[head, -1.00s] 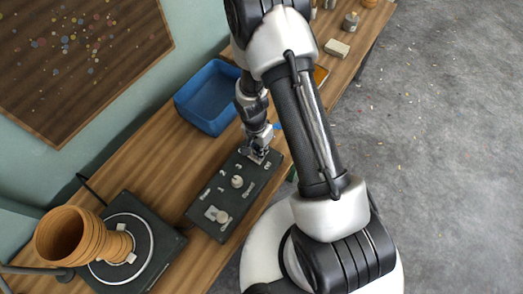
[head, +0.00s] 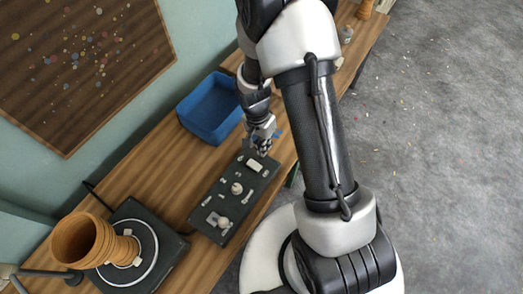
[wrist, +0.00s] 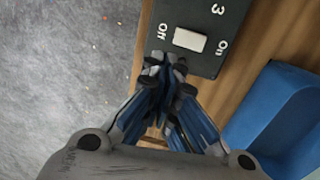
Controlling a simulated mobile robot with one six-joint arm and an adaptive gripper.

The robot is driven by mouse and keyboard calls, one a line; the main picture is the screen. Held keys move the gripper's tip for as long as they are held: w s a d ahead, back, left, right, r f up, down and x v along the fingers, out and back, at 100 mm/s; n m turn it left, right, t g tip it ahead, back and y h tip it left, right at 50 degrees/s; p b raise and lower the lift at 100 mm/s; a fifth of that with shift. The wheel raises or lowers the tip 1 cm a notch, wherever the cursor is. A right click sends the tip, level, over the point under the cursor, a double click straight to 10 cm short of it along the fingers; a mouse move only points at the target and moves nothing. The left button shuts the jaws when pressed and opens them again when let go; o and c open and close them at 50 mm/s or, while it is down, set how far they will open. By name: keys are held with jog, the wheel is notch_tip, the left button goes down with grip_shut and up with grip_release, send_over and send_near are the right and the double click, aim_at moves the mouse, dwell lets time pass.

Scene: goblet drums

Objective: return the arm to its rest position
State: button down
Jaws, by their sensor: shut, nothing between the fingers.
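My gripper (head: 264,147) is shut and empty near the upper end of the dark control panel (head: 207,211) in the head view. In the wrist view my gripper (wrist: 165,75) shows its closed blue and grey fingers beside the end of the panel (wrist: 217,64). A white rocker switch (wrist: 189,40) lies between the labels Off and On, and the fingertips appear apart from it. In the head view the same switch (head: 255,165) is clear of the fingers. My arm reaches over the bench from the right.
A blue bin (head: 211,104) stands on the wooden bench (head: 150,153) beside the gripper. A speckled board (head: 80,65) is on the wall. Open grey floor (head: 440,150) lies right.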

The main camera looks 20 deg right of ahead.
jog(key=shift+s+d+r, duration=0.1)
jog(key=shift+s+r, duration=0.05)
jog(key=shift+r, duration=0.9)
notch_tip(320, 180, up, 19)
jog(key=s+n+t, duration=0.2)
jog(key=n+t, duration=0.1)
jog(key=n, duration=0.1)
jog(key=s+a+r+n+t, duration=0.2)
jog(key=s+r+n, duration=0.4)
jog(key=s+r, duration=0.6)
jog(key=shift+s+r+n+t+y, duration=0.4)
jog(key=shift+s+t, duration=0.1)
jog(key=shift+s, duration=0.55)
jog(key=shift+a, duration=0.15)
